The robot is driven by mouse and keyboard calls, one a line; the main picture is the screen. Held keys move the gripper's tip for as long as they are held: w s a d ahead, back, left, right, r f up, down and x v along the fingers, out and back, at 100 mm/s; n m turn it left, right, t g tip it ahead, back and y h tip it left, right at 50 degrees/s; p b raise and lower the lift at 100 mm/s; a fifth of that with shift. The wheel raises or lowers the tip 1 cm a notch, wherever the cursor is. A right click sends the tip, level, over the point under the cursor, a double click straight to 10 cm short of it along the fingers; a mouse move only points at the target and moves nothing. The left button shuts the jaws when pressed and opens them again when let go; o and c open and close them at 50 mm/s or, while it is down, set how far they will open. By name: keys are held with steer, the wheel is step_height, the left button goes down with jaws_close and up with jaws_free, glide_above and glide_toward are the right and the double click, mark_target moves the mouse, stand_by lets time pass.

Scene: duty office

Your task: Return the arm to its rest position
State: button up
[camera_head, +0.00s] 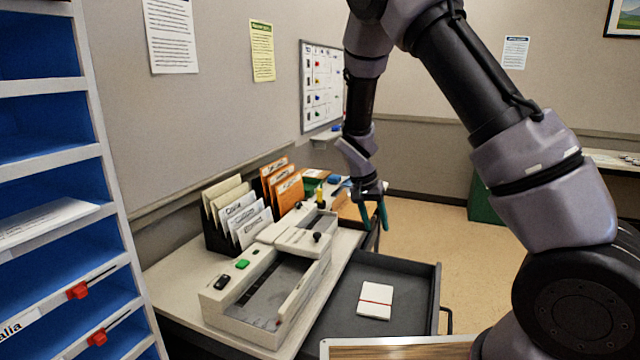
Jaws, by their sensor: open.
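My arm (470,90) reaches up from the lower right, bends at the top and hangs down over the desk. My gripper (375,218) points down above the desk's right edge, near the back of the open drawer. Its teal fingers are apart, and I see nothing between them.
The open drawer (345,335) holds a white packet with a red band (375,300). A beige machine (225,307) and file holders (232,215) stand on the desk (185,262). A blue pigeonhole shelf (100,150) stands at left. Floor (430,215) beyond the drawer is clear.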

steer(key=s+d+r+t+y, duration=0.1)
steer(key=s+d+r+y, duration=0.15)
steer(key=r, duration=0.55)
steer(key=s+d+r+y, duration=0.1)
steer(key=s+d+r, duration=0.1)
steer(key=s+r, duration=0.35)
steer(key=s+d+r+t+y, duration=0.1)
steer(key=s+d+r+y, duration=0.1)
steer(key=r, duration=0.7)
steer(key=s+d+r+t, duration=0.1)
steer(key=s+r+t, duration=0.1)
steer(key=s+r, duration=0.2)
steer(key=s+d+r+n+t, duration=0.1)
steer(key=s+d+r+t, duration=0.1)
steer(key=s+r, duration=0.3)
steer(key=s, duration=0.4)
steer(key=shift+s+r, duration=0.2)
steer(key=shift+s, duration=0.15)
